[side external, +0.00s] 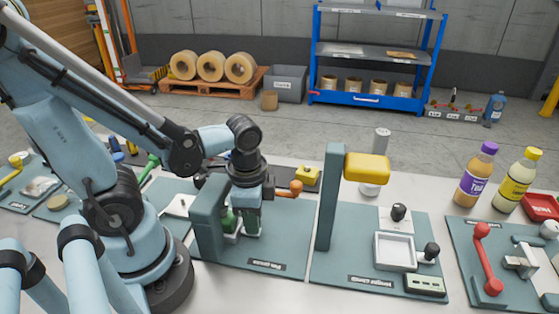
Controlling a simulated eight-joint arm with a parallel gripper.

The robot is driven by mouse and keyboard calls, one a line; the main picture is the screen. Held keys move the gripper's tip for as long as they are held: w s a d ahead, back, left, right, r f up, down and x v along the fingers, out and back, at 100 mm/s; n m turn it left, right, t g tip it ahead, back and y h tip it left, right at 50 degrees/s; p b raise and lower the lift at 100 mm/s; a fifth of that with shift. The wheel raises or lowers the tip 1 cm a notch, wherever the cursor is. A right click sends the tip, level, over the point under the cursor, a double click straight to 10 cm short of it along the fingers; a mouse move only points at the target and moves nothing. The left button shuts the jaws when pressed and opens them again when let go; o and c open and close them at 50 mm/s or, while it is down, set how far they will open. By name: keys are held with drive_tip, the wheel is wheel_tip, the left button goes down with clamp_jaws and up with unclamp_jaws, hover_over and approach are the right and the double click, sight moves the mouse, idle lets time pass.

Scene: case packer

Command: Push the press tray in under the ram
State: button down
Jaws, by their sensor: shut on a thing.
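The press stands on the teal base plate labelled as a press (266,265), left of the picture's middle. Its dark teal frame (207,220) rises on the left, with green parts visible beside it. The pale press tray (234,236) shows only in part, low beside the frame. My gripper (251,226) points straight down at the tray's right side, close to the frame. Its fingers are shut, apparently on the tray's handle, but the grip itself is mostly hidden. The ram is largely hidden by my gripper and the frame.
An orange-knobbed lever (296,187) sticks out just right of my gripper. Right of the press stands a teal post (330,200) with a yellow head (367,167) and a white square tray (395,252). Two bottles stand farther right. Bare plate lies in front of the press.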

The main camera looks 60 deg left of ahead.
drive_tip(key=shift+s+a, duration=0.15)
drive_tip(key=shift+a, duration=0.05)
drive_tip(key=c, duration=0.8)
unclamp_jaws()
drive_tip(key=shift+c, duration=0.2)
drive_tip(key=shift+d, duration=0.1)
wheel_tip(320, 180, up, 12)
drive_tip(key=shift+s+d, duration=0.2)
drive_tip(key=shift+d, duration=0.05)
drive_tip(key=w+f+n+t, duration=0.1)
drive_tip(key=w+n+t, duration=0.5)
drive_tip(key=w+n, duration=0.1)
drive_tip(key=shift+w+a+f+t, duration=0.2)
drive_tip(key=shift+w+a+t, duration=0.2)
drive_tip(key=shift+w, duration=0.2)
